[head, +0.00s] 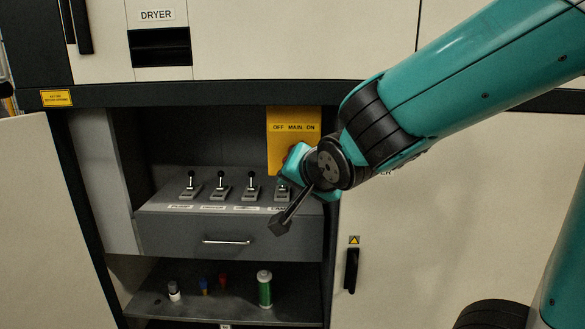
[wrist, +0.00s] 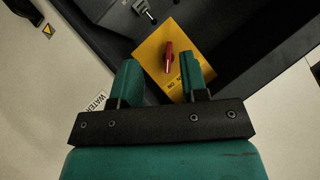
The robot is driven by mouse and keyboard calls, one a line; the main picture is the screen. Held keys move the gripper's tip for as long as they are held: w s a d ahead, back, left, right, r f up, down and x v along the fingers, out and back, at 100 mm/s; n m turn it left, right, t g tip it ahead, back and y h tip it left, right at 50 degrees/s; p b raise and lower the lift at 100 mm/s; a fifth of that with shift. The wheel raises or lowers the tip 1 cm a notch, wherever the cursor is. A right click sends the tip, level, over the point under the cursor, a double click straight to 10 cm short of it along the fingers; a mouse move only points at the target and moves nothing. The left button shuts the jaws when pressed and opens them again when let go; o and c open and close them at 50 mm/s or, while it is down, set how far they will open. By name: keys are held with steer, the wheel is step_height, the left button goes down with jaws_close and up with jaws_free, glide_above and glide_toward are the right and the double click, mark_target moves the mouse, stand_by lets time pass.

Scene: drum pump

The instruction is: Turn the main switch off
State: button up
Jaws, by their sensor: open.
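The main switch is a red handle (wrist: 168,55) on a yellow plate (wrist: 150,50), seen in the wrist view. In the head view the plate (head: 293,123) reads "OFF MAIN ON" and is fixed at the right of the open cabinet bay; my gripper (head: 294,160) covers most of the handle there. In the wrist view my gripper (wrist: 160,62) is open, with one teal finger on each side of the handle as pictured. I cannot tell whether the fingers touch the handle or stop short of it. The finger on the right hides part of the plate's lettering.
Several small toggle levers (head: 220,187) stand on a grey shelf box with a drawer handle (head: 227,241), left of my gripper. Below, a shelf holds a green cylinder (head: 265,290) and small bottles. The open cabinet door (head: 40,220) is at the left.

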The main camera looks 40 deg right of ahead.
steer(key=w+d+r+m+t+h, duration=0.2)
steer(key=d+r+m+t+h, duration=0.1)
steer(key=d, duration=0.2)
steer(key=p+x, duration=0.1)
steer(key=x, duration=0.4)
steer(key=p+x, duration=0.1)
steer(key=x, duration=0.5)
steer(key=p+x, duration=0.1)
steer(key=x, duration=0.4)
steer(key=shift+w+d+f, duration=0.1)
steer(key=shift+w+f, duration=0.15)
steer(key=shift+f, duration=0.2)
steer(key=c, duration=0.6)
